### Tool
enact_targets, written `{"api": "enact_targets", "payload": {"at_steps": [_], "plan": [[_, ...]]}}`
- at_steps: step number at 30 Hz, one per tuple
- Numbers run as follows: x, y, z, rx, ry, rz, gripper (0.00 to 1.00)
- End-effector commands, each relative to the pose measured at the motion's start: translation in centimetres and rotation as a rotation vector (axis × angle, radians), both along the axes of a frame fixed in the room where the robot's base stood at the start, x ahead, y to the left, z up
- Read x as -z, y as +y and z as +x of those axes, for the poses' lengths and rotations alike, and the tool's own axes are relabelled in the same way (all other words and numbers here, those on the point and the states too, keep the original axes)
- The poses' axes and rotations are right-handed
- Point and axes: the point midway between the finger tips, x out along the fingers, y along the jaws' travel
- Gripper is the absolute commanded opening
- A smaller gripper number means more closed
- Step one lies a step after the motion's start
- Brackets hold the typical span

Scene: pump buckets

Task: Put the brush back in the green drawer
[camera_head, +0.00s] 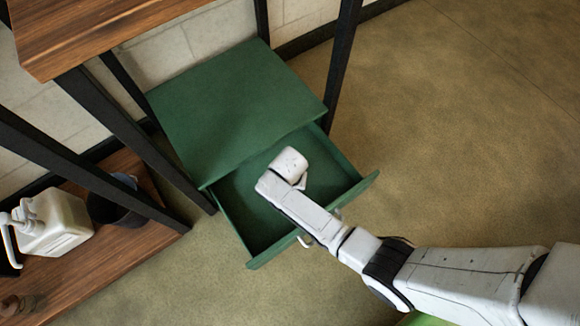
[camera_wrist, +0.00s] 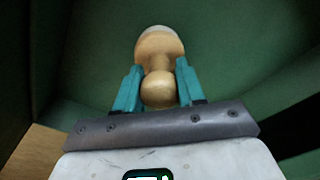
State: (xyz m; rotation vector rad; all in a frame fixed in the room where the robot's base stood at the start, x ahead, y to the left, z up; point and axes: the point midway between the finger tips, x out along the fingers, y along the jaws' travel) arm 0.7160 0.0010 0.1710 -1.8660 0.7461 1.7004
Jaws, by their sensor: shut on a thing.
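The green drawer (camera_head: 258,226) is pulled open from the green cabinet (camera_head: 237,103). My arm reaches over the drawer's front, and its wrist is above the drawer's inside. In the wrist view, my gripper (camera_wrist: 159,86) has its teal fingers shut on the brush (camera_wrist: 159,46), around the narrow neck of its pale wooden handle. The round knob of the handle faces the camera, and a whitish end shows at the far side. Green drawer surfaces lie around and behind it. Whether the brush touches the drawer floor I cannot tell. In the head view my wrist hides the brush and fingers.
A wooden shelf unit with black legs (camera_head: 107,134) stands left of the cabinet. A white pump bottle (camera_head: 55,222) and a dark bucket (camera_head: 118,204) stand on its low wooden shelf. The floor (camera_head: 450,120) to the right is clear.

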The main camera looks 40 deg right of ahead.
Motion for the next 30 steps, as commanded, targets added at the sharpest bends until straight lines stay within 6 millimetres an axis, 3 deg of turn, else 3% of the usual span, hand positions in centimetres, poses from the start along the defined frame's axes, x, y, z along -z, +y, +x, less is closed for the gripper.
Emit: {"api": "enact_targets", "payload": {"at_steps": [9, 17, 23, 30], "plan": [[0.1, 0.0, 0.0, 0.0, 0.0, 0.0, 0.64], [-0.1, 0.0, 0.0, 0.0, 0.0, 0.0, 0.64], [-2.6, 0.1, -0.1, 0.0, -0.001, 0.0, 0.64], [-7.7, 0.5, -0.5, 0.0, -0.002, 0.001, 0.64]]}}
